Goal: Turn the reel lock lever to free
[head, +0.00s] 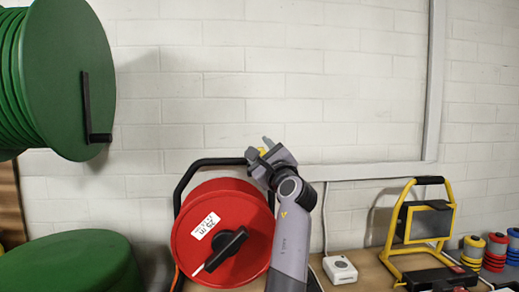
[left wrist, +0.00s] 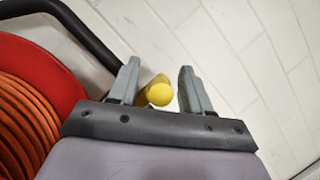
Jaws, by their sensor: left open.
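The red cable reel (head: 190,236) stands on the bench, with a black tubular frame (head: 182,187) around it. A yellow round-ended piece (head: 263,151), which looks like the lock lever's grip, shows beside the frame's top right. In the left wrist view the yellow piece (left wrist: 158,92) lies between the two fingers, with gaps to each side. My left gripper (left wrist: 160,82) is open around it; in the head view the left gripper (head: 259,149) partly hides it. The piece's mount is hidden. A black knob (head: 229,243) with a white tip is on the reel's face. My right gripper is not in view.
A large green reel (head: 66,80) with a black crank hangs at upper left. A green rounded object (head: 72,265) is at lower left. A white box (head: 340,269), a yellow-framed work lamp (head: 427,222) and coloured spools (head: 496,250) stand right. The wall behind is close.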

